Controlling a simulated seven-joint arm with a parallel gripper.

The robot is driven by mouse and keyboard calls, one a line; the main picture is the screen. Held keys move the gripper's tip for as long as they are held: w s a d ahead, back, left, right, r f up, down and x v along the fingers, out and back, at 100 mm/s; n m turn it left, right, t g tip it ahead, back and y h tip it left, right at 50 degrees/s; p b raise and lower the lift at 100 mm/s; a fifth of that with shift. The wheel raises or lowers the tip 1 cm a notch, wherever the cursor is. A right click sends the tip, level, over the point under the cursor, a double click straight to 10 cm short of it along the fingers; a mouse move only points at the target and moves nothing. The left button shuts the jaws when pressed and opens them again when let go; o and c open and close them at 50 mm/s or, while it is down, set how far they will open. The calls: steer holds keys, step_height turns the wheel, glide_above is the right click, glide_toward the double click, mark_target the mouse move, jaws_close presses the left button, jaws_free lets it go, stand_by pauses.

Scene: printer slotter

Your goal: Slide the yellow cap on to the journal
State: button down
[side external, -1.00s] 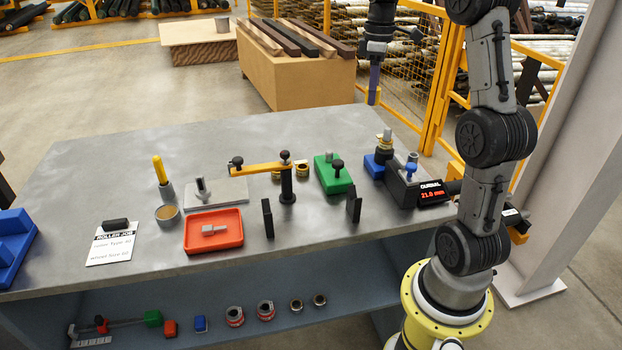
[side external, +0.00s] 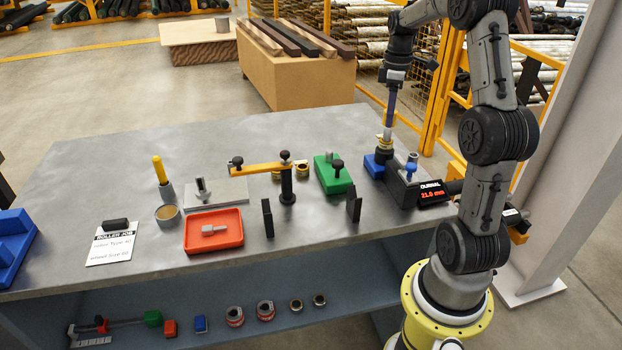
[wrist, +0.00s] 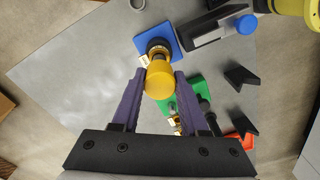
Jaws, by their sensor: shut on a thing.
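The yellow cap (wrist: 159,82) sits between the purple fingers of my gripper (wrist: 159,76) in the wrist view, its round end facing the camera. My gripper (side external: 389,112) is shut on it and points down over the blue base (side external: 373,168) at the table's right end. The blue base (wrist: 178,45) shows just past the cap in the wrist view. A dark round mount (wrist: 158,48) on that base lies directly beyond the cap. The journal there is mostly hidden by the cap and fingers. I cannot tell how far the cap is over it.
The black gauge with a red readout (side external: 432,192) stands close right of the blue base. A green block (side external: 327,176) with a black knob, black upright plates (side external: 268,218) and a yellow-armed post (side external: 287,185) stand to the left. A red tray (side external: 213,240) lies further left.

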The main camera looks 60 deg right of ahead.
mark_target(388, 129)
steer(key=shift+f, duration=2.3)
stand_by(0.9)
steer(key=shift+c, duration=1.7)
jaws_free()
